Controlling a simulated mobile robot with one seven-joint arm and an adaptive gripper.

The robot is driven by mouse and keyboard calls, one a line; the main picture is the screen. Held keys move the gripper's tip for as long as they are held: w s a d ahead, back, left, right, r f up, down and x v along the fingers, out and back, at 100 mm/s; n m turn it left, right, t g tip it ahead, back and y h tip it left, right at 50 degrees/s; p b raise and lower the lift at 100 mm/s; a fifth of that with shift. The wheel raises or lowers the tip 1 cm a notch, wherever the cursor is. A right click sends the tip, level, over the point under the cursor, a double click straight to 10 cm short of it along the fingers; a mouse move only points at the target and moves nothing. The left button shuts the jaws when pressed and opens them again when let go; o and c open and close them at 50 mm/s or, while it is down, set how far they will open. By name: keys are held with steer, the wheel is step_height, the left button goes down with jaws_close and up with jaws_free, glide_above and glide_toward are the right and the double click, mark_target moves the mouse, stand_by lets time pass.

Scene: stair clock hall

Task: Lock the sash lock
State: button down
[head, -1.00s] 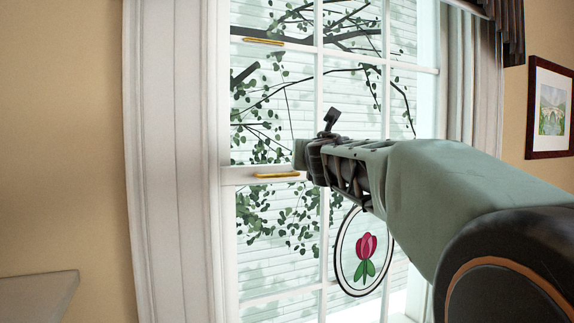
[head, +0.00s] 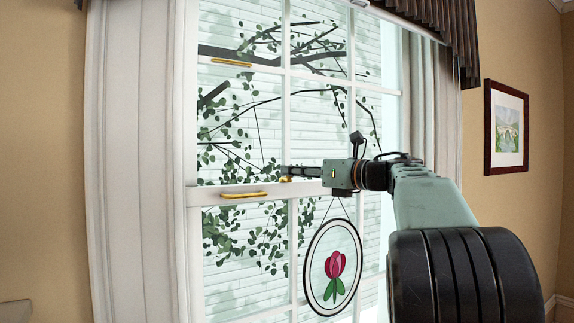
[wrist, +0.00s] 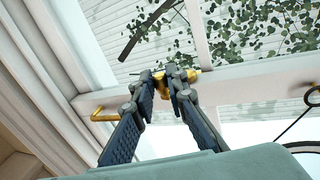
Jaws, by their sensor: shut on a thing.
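The brass sash lock (head: 286,179) sits on the white meeting rail of the window, mostly covered by my fingertips in the head view. In the wrist view, brass parts of the lock (wrist: 193,76) show between and just beyond the fingers. My gripper (head: 286,172) reaches in from the right at rail height. In the wrist view its two dark fingers (wrist: 168,76) converge at the lock and are shut on it. Its lever is largely hidden, so I cannot tell which way it points.
A brass handle (head: 243,194) is on the rail left of the lock, and another (head: 231,62) is higher up. A round tulip panel (head: 333,268) hangs below my gripper. A curtain (head: 420,115) and framed picture (head: 506,130) are at right.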

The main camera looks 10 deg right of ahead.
steer(key=shift+w+d+r+n+g+y+p, duration=0.1)
steer(key=shift+d+n+g+y+p, duration=0.25)
steer(key=shift+y+p, duration=0.2)
steer(key=shift+w+d+r+n+g+y+p, duration=0.1)
steer(key=shift+d+n+g+y+p, duration=0.15)
steer(key=shift+n+g+y+p, duration=0.25)
steer(key=shift+s, duration=0.1)
steer(key=shift+f, duration=0.1)
steer(key=c, duration=1.9)
jaws_free()
steer(key=v, duration=1.2)
